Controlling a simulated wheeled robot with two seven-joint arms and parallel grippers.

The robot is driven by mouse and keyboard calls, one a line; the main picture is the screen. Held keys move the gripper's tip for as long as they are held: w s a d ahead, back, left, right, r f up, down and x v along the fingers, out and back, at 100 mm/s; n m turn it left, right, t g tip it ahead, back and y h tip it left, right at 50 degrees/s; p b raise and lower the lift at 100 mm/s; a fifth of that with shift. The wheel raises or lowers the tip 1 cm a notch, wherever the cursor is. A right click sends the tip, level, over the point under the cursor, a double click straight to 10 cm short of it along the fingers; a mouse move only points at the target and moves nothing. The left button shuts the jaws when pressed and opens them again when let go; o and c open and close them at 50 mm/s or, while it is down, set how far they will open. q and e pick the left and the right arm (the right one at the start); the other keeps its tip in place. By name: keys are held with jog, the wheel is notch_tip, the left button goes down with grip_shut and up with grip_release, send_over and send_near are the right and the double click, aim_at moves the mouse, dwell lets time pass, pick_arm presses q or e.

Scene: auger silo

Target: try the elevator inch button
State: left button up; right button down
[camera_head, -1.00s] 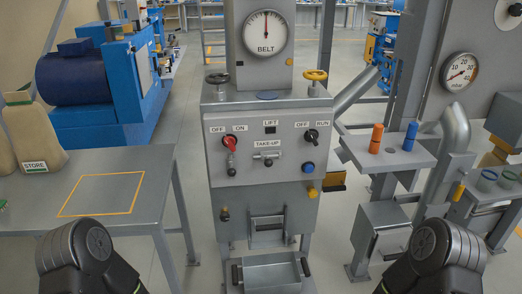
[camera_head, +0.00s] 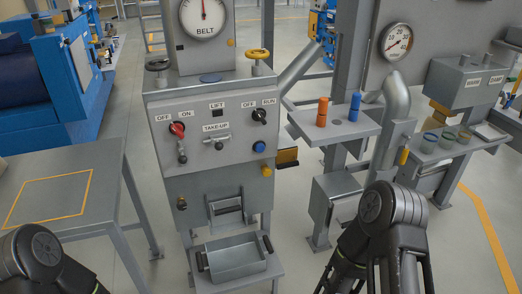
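The grey control cabinet (camera_head: 225,115) stands left of centre. A blue push button (camera_head: 258,146) sits on its right side, below the black OFF/RUN knob (camera_head: 259,115). No readable label marks a button as the inch button. Above the panel's middle is a small dark LIFT window (camera_head: 217,117). A red-handled OFF/ON switch (camera_head: 177,128) is on the left side, and a TAKE-UP latch (camera_head: 216,139) is in the middle. Both of my arms show only as dark joints and links at the bottom edge; neither gripper shows, and nothing touches the panel.
A grey table (camera_head: 60,190) with an orange outline is at left. A shelf (camera_head: 335,125) with orange and blue cylinders stands right of the cabinet. The floor in front is partly clear.

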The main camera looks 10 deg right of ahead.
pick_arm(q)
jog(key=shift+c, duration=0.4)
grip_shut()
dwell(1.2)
